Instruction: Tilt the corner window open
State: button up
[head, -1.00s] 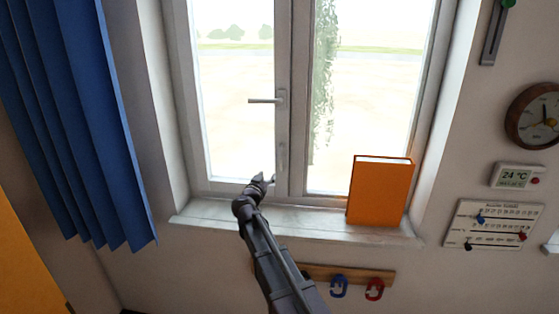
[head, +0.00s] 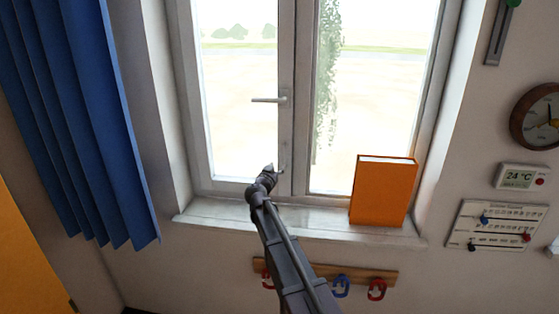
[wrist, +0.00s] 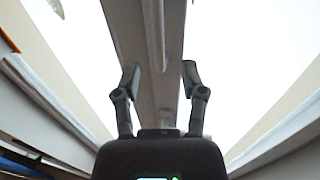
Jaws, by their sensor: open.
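The window (head: 287,146) has two sashes, and both look closed in the head view. Its handle (head: 268,100) sits on the left sash near the middle and points left, horizontal. My gripper (head: 268,168) is below the handle, in front of the lower part of the middle frame. In the wrist view my gripper (wrist: 160,75) is open, its two fingers apart with nothing between them. The window's middle frame (wrist: 135,40) runs behind the fingers there. I cannot tell whether the fingers touch it.
An orange book (head: 382,192) stands on the right of the sill (head: 225,213). A blue curtain (head: 80,110) hangs at the left. A hook rail (head: 325,272) with red and blue hooks is below the sill.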

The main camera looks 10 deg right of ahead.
aim_at(283, 159)
jog(key=x, duration=0.7)
jog(key=shift+w+d, duration=0.15)
jog(key=shift+w, duration=0.15)
grip_shut()
